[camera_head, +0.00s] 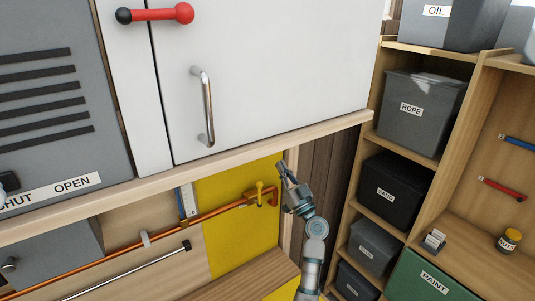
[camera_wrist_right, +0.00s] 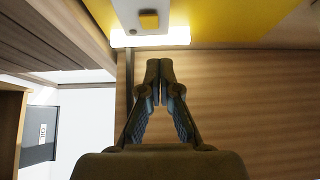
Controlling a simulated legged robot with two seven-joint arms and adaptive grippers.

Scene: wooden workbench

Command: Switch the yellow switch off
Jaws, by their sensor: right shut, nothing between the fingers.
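The yellow switch (camera_wrist_right: 149,20) is a small square block on a pale plate (camera_wrist_right: 125,14) at the top of the right wrist view. I cannot pick it out in the head view. My right gripper (camera_wrist_right: 160,68) is shut and empty, its fingertips together and apart from the switch in the picture. In the head view the right gripper (camera_head: 285,172) points up just below the cupboard's lower edge, right of the yellow panel (camera_head: 240,235). My left gripper is not in view.
A white cupboard (camera_head: 265,70) with a metal handle (camera_head: 207,105) overhangs the bench. Shelves with dark bins (camera_head: 395,190) stand right. A bright strip (camera_wrist_right: 150,37) lies beside the switch plate.

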